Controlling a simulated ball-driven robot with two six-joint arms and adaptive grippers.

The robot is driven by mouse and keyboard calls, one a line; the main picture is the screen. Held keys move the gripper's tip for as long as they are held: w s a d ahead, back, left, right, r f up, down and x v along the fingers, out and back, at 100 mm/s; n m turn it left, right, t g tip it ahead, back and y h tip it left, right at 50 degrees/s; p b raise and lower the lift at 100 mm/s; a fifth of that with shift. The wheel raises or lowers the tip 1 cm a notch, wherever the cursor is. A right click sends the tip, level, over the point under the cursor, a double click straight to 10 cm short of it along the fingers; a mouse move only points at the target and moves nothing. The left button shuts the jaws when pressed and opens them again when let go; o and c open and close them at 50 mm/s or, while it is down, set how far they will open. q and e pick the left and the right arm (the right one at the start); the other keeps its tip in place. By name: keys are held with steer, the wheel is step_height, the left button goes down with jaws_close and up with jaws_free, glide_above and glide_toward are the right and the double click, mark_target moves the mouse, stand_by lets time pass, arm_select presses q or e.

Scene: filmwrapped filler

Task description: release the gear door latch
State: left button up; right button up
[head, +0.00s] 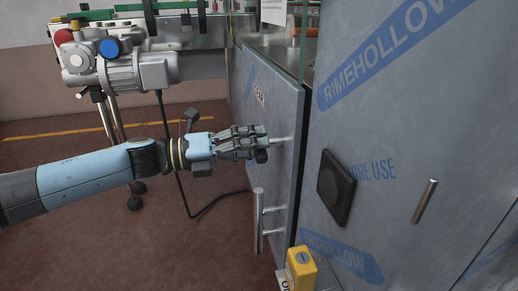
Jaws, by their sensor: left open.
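The gear door (277,180) is the film-wrapped blue-grey panel in the middle of the head view, with a partly covered label that seems to read "GEAR". A short pale metal piece (283,139) sticks out from the door near its right edge and may be the latch. My left gripper (262,147) is open, with its fingertips just left of this piece; I cannot tell whether they touch. A vertical metal bar handle (258,222) stands off the door lower down, below the gripper. My right gripper is not in view.
Right of the door, a larger wrapped panel (400,110) carries a black square knob (336,187) and a slanted metal handle (424,201). A yellow box (301,268) sits low beside the door. A motor unit (135,70) and cable stand behind my arm. Floor left is mostly open.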

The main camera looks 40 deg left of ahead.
arm_select(q)
steer(key=shift+w+d, duration=0.4)
steer(key=shift+w, duration=0.05)
jaws_close()
steer(key=shift+r+n, duration=0.1)
steer(key=shift+n, duration=0.2)
steer(key=n+p, duration=0.2)
steer(key=n, duration=0.1)
steer(key=shift+n+p, duration=0.7)
steer(key=shift+n, duration=0.6)
